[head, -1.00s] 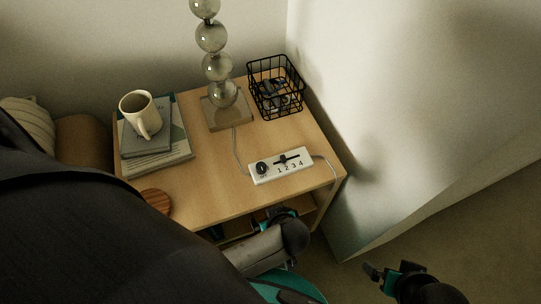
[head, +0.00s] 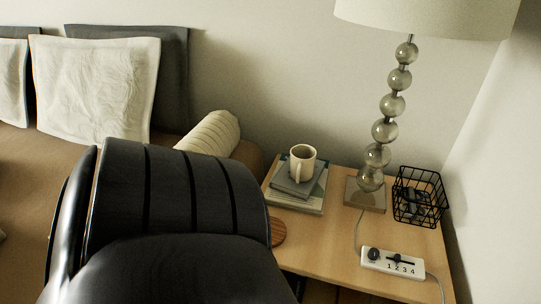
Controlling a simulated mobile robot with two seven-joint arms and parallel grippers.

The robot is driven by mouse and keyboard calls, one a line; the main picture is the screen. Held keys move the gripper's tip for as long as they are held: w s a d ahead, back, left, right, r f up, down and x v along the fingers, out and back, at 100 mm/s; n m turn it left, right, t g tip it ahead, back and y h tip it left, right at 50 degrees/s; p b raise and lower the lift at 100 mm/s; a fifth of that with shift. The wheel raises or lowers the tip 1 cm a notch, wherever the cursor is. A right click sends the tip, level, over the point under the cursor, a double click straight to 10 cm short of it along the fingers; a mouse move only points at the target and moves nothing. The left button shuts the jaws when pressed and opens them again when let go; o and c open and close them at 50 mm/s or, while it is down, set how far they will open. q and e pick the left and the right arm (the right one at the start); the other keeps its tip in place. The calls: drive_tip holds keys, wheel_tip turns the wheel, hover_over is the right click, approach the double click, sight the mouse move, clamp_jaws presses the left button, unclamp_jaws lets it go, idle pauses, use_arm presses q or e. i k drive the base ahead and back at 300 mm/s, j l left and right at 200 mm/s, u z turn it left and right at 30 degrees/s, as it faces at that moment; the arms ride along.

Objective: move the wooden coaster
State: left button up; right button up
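The round wooden coaster (head: 278,232) lies flat on the front left of the wooden nightstand (head: 330,238) in the head view. Its left part is hidden behind a large black part of my own arm. Neither gripper is in view, so I cannot see what they hold or how near they are to the coaster.
A mug (head: 302,162) stands on stacked books (head: 298,190) behind the coaster. A bed (head: 30,200) with pillows is at left.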

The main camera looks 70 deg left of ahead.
sight(278, 229)
drive_tip(key=u, duration=0.45)
drive_tip(key=i+l+u, duration=0.1)
drive_tip(key=u, duration=0.75)
drive_tip(key=l+u, duration=0.15)
drive_tip(key=u, duration=0.3)
drive_tip(key=i+l+u, duration=0.1)
drive_tip(key=u, duration=0.35)
drive_tip(key=l+u, duration=0.1)
drive_tip(key=u, duration=0.3)
